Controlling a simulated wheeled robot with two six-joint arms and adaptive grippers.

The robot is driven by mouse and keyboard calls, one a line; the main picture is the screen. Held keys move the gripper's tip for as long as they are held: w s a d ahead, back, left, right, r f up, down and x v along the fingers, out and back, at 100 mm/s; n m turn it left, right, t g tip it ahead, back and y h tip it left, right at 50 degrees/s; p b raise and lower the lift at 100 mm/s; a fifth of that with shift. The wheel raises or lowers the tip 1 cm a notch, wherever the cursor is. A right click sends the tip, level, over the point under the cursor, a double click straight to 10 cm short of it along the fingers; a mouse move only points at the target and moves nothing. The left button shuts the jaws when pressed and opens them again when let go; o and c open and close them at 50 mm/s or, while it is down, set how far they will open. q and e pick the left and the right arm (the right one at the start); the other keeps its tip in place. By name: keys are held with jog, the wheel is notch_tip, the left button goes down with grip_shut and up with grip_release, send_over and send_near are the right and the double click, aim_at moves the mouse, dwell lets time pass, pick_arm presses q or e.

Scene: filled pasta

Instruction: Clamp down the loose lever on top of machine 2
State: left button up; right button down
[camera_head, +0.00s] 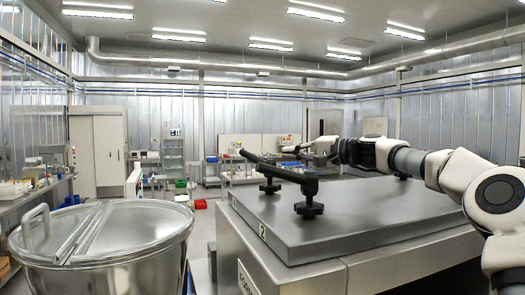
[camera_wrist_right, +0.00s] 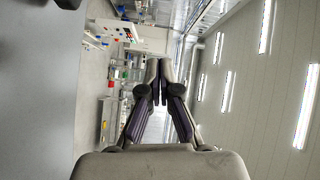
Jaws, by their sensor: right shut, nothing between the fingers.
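Machine 2 (camera_head: 340,268) stands in front of me at centre right in the head view, with a flat grey top and a "2" on its edge. At the top's left side, a dark lever (camera_head: 287,174) slants up to the left, its raised end clear of the top. Black knobbed feet (camera_head: 308,208) sit under it. My right gripper (camera_head: 288,150) is shut and empty, above the top and just behind the lever in the picture. In the right wrist view its fingers (camera_wrist_right: 155,66) are together; the lever does not show there. My left gripper is out of view.
A large lidded steel pot (camera_head: 110,240) stands at the front left, beside the machine. Benches (camera_head: 30,195) line the left wall. The middle and right of the machine's top look mostly clear beneath my right arm.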

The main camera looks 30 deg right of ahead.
jog(key=w+a+p, duration=0.1)
jog(key=a, duration=0.1)
jog(key=w+a+p, duration=0.1)
jog(key=a, duration=0.1)
jog(key=w+a+p, duration=0.1)
jog(key=w+a, duration=0.1)
jog(key=shift+w+f, duration=0.1)
jog(key=shift+f, duration=0.15)
jog(key=shift+a, duration=0.2)
jog(key=shift+f, duration=0.15)
